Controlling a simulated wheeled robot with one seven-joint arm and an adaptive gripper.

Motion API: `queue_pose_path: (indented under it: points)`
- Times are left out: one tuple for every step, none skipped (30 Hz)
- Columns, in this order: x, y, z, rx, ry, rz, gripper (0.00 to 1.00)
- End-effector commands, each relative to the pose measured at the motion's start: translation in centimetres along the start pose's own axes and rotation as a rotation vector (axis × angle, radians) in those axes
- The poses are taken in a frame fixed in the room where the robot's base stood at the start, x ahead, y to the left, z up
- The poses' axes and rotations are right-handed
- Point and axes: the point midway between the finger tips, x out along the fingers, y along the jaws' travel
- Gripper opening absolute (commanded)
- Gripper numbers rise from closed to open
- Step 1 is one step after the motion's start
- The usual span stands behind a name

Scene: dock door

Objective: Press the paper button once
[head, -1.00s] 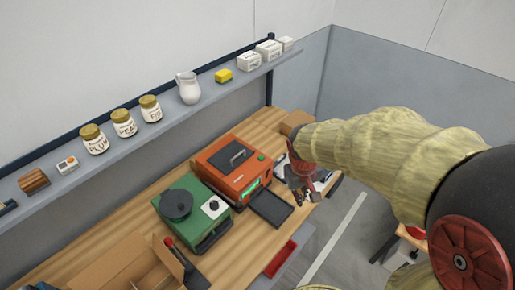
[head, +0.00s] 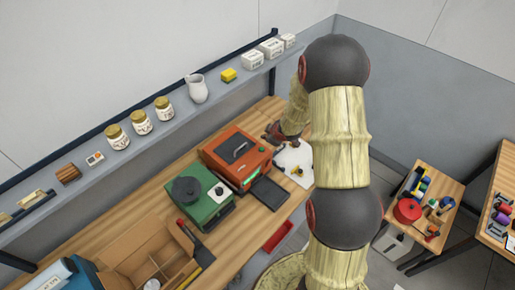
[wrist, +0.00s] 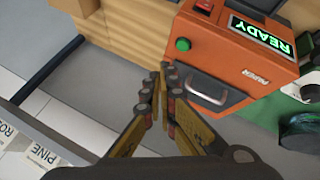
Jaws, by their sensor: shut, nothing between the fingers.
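The orange machine (head: 225,160) stands on the bench; in the wrist view (wrist: 240,45) its top face fills the upper right. That face carries a round green button (wrist: 183,44), a red switch (wrist: 203,7), a lit READY display (wrist: 260,34), a "PAPER" label (wrist: 257,77) and a dark lid with a grey handle (wrist: 213,92). In the wrist view my gripper (wrist: 165,82) is shut and empty, its tips appearing below and left of the green button. Contact cannot be told. In the head view my gripper (head: 274,132) is at the machine's far right corner.
A green machine (head: 198,205) stands beside the orange one. A black tray (head: 269,193) sits in front of it. A wall shelf (head: 150,140) with jars, a jug and boxes runs above the bench. A side table (head: 425,220) stands at right.

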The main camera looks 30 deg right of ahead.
Motion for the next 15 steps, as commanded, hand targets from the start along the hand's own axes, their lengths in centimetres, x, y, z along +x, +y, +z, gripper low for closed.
queue_pose_path:
  points:
    - [0.0,0.4,-1.1,-0.026,0.037,0.01,0.0]
    - [0.0,0.6,-1.7,-0.04,0.058,0.015,0.0]
    - [-0.1,0.7,-2.4,-0.058,0.083,0.02,0.0]
    - [-0.1,0.8,-2.9,-0.07,0.101,0.024,0.0]
    - [-0.2,0.8,-3.2,-0.078,0.114,0.027,0.0]
    - [-0.2,0.9,-3.6,-0.085,0.128,0.032,0.0]
    - [-0.3,1.0,-3.8,-0.089,0.135,0.034,0.0]
    - [-0.3,1.0,-3.9,-0.092,0.14,0.036,0.0]
    - [-0.3,1.1,-4.0,-0.098,0.143,0.038,0.0]
    - [-0.3,1.0,-4.0,-0.1,0.143,0.038,0.0]
    - [-0.3,1.1,-4.0,-0.101,0.142,0.038,0.0]
    - [-0.3,1.1,-4.0,-0.101,0.142,0.038,0.0]
    - [-0.3,1.1,-4.0,-0.101,0.141,0.038,0.0]
    - [-0.3,1.1,-4.0,-0.101,0.141,0.038,0.0]
    - [-0.3,1.1,-4.0,-0.1,0.141,0.038,0.0]
